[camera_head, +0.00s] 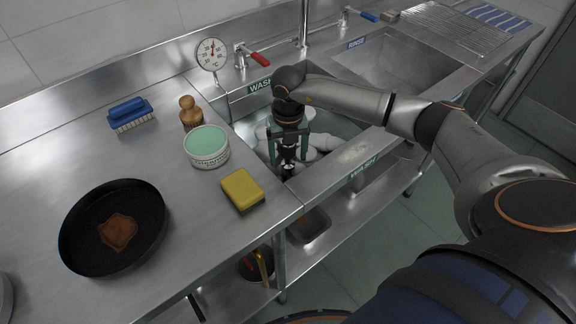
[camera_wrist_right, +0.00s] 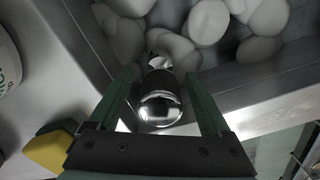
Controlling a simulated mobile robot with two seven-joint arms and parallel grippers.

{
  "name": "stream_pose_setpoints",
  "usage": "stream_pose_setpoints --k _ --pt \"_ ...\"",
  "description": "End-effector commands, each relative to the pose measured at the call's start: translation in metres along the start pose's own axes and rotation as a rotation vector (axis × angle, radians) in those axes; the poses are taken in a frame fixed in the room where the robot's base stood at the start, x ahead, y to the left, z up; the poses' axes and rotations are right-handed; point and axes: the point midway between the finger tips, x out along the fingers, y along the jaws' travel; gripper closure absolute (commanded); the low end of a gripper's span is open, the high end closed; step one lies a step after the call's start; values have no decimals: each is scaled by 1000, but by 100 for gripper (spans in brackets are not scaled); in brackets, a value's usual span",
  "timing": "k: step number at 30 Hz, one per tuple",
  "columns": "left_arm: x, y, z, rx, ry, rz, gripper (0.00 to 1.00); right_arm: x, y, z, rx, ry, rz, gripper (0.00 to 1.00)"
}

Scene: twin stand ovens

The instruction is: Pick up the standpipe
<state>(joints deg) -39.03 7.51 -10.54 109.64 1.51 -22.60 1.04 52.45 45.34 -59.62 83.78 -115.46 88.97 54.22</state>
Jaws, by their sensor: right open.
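The standpipe (camera_wrist_right: 160,104) is a shiny chrome piece with a rounded end. In the right wrist view it shows between the two green fingers of my right gripper (camera_wrist_right: 160,75). The fingers are apart, with one on each side of it; I cannot tell whether either touches it. In the head view my right gripper (camera_head: 289,151) points down into the wash sink, near its front left corner. The standpipe (camera_head: 287,169) shows only partly there, below the gripper. My left gripper is not in view.
The wash sink (camera_head: 345,127) holds several pale rounded shapes (camera_wrist_right: 208,22). Left of it on the steel counter are a yellow sponge (camera_head: 242,189), a green-topped tub (camera_head: 207,146), a wooden-handled brush (camera_head: 190,112), a blue brush (camera_head: 130,114) and a black pan (camera_head: 76,229). A dial thermometer (camera_head: 212,54) stands behind.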

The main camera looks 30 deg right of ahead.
Motion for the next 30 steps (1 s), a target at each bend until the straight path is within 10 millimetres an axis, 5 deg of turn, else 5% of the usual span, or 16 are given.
stream_pose_setpoints --k 5,13,30 --pt "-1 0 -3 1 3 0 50 20 0 0 -1 1 0 18" --pt "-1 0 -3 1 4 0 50 22 0 0 -1 0 0 19" --pt "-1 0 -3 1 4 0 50 22 0 0 0 0 1 83"
